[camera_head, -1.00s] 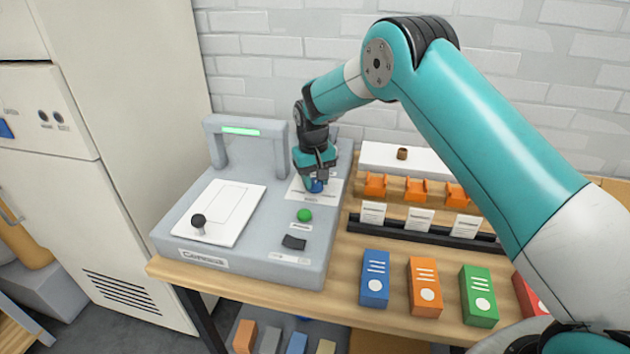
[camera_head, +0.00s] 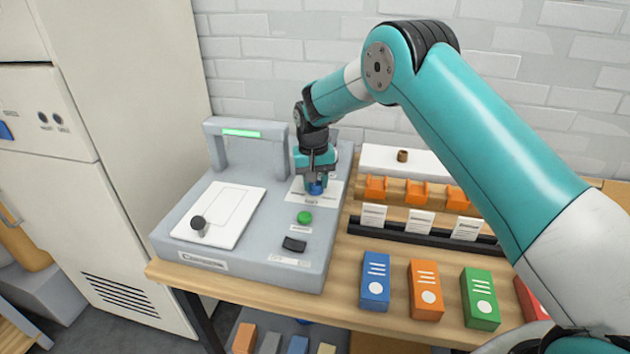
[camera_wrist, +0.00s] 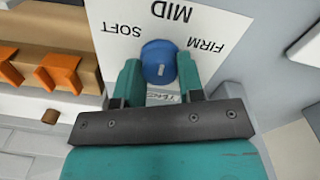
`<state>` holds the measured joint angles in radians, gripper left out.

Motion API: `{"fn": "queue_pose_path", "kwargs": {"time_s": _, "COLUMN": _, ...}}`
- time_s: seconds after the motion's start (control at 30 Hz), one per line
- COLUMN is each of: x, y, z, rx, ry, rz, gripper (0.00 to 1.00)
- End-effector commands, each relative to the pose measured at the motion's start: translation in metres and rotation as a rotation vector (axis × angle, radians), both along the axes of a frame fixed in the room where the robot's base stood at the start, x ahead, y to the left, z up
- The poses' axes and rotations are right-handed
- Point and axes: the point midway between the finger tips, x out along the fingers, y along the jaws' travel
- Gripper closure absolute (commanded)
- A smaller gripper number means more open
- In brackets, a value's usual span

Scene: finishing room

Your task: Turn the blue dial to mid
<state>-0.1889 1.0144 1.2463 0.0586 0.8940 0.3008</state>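The blue dial (camera_wrist: 158,50) sits on a white label card (camera_wrist: 115,15) lettered SOFT, MID and FIRM, upside down in the wrist view. A short light mark on the dial's face runs roughly up and down in that view; which end is the pointer I cannot tell. My gripper (camera_wrist: 158,72) has one finger on each side of the dial, close against it, and looks shut on it. In the head view the dial (camera_head: 316,188) shows just below my gripper (camera_head: 318,180), on the grey machine (camera_head: 255,262). My fingers partly hide it there.
A green button (camera_head: 304,217) and a black switch (camera_head: 294,244) lie in front of the dial. Orange holders (camera_head: 415,189) and coloured boxes (camera_head: 375,280) are to the right. A grey arch (camera_head: 215,150) stands behind left.

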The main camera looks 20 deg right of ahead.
Motion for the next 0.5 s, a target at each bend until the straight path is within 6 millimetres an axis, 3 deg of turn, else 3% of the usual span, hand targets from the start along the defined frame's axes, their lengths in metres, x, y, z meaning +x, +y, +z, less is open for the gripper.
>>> {"fn": "queue_pose_path", "kwargs": {"time_s": 0.03, "x": 0.0008, "y": -0.0002, "z": 0.0013, "rx": 0.001, "ry": -0.003, "rz": -0.001, "gripper": 0.55}}
{"fn": "queue_pose_path", "kwargs": {"time_s": 0.1, "x": 0.0007, "y": -0.0002, "z": 0.0011, "rx": 0.001, "ry": -0.002, "rz": 0.0, "gripper": 0.39}}
{"fn": "queue_pose_path", "kwargs": {"time_s": 0.5, "x": 0.001, "y": 0.0005, "z": 0.0077, "rx": 0.001, "ry": -0.003, "rz": 0.001, "gripper": 0.39}}
